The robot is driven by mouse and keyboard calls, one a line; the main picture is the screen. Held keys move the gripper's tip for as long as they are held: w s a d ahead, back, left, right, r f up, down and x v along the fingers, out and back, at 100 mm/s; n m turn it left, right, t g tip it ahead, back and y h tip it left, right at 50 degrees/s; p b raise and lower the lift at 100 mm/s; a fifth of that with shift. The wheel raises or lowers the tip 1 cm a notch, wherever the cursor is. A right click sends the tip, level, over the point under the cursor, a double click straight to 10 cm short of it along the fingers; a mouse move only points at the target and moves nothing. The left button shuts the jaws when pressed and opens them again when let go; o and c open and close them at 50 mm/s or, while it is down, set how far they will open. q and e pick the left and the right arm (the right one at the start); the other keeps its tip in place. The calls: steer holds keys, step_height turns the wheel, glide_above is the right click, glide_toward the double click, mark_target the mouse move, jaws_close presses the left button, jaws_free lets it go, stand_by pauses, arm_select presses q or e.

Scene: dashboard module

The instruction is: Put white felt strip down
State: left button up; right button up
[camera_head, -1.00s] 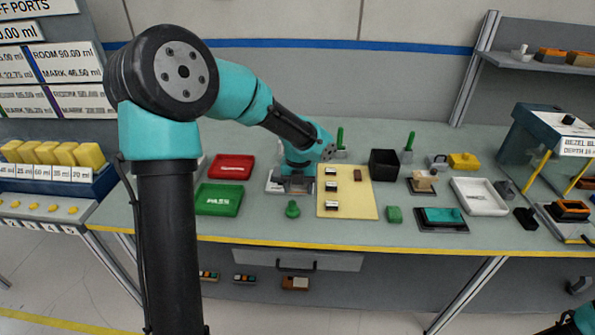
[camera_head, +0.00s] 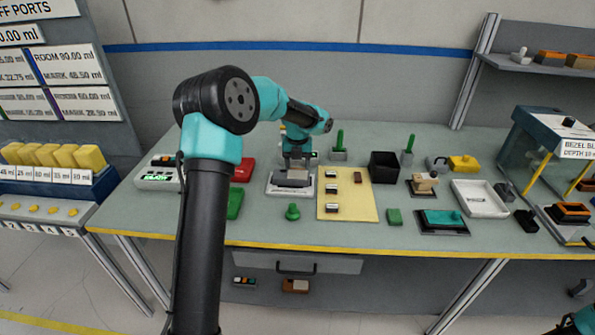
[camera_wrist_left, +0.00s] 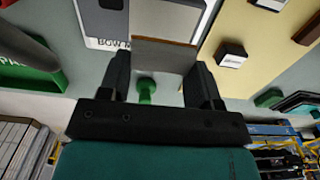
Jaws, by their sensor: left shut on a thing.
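My left gripper (camera_head: 295,166) hangs, pointing down, over a pale plate with a label (camera_head: 290,189). In the left wrist view, the gripper (camera_wrist_left: 163,80) is shut on a flat, whitish-grey strip with a brown edge (camera_wrist_left: 163,54), which I take as the white felt strip. It spans between both fingers. The plate with dark lettering (camera_wrist_left: 108,43) shows just beyond it. Whether the strip touches the plate I cannot tell. My right gripper is out of view; only a bit of that arm shows at the bottom right corner.
A yellow mat (camera_head: 347,207) with small blocks lies right of the plate. A green knobbed piece (camera_head: 292,212) stands in front. Red (camera_head: 243,171) and green (camera_head: 235,204) trays are left, partly behind my arm. A black bin (camera_head: 384,166) and white tray (camera_head: 480,199) are further right.

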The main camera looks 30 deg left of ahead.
mark_target(298, 164)
arm_select(q)
steer(key=shift+w+a, duration=0.1)
steer(key=shift+w, duration=0.1)
steer(key=shift+a+f, duration=0.1)
steer(key=shift+f, duration=1.7)
steer(key=shift+f, duration=0.1)
steer(key=o, duration=0.9)
step_height(298, 164, up, 12)
steer(key=shift+r, duration=0.1)
